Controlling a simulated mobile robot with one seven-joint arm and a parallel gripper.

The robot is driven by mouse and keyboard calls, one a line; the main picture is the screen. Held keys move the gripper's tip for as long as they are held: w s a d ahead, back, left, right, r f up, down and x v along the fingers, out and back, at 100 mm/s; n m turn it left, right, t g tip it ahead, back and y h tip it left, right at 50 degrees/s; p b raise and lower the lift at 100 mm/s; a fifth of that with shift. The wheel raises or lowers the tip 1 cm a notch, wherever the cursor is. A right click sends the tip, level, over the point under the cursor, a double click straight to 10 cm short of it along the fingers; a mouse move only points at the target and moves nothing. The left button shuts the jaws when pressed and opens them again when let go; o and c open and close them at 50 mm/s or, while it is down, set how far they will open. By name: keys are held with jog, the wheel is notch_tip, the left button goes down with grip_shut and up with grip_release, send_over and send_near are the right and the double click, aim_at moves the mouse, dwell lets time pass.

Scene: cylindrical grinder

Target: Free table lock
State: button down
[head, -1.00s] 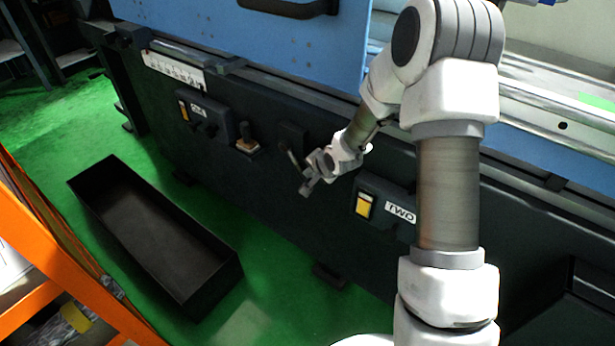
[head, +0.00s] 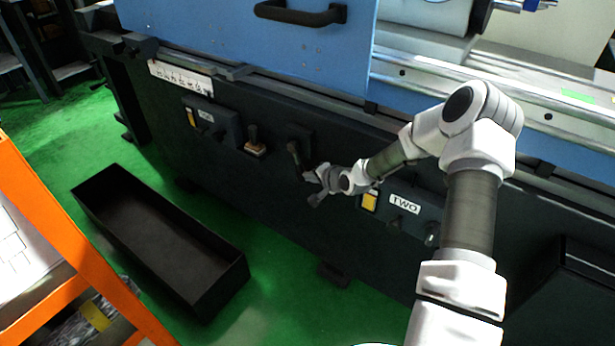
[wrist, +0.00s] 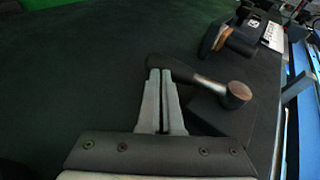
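A dark lever (head: 294,151) with a round metal hub sits on a square plate on the machine's black front; I take it as the table lock, though no label on it is readable. In the wrist view the hub of this lever (wrist: 238,92) is right of my fingers, and its black handle slants up and left toward the fingertips. My gripper (head: 312,187) is just below and right of the lever's lower end. In the wrist view my gripper (wrist: 161,73) has its two fingers side by side with only a thin gap. Whether they touch the handle is unclear.
A panel labelled TWO (head: 405,205) is right of my gripper. Left of the lever are a small joystick (head: 254,141) and another labelled panel (head: 212,120). A black open bin (head: 225,283) and an orange frame (head: 50,235) stand on the green floor.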

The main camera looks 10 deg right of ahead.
jog(key=shift+w+a+f, duration=0.6)
jog(key=shift+w+a, duration=0.05)
jog(key=shift+b, duration=0.3)
dwell(0.3)
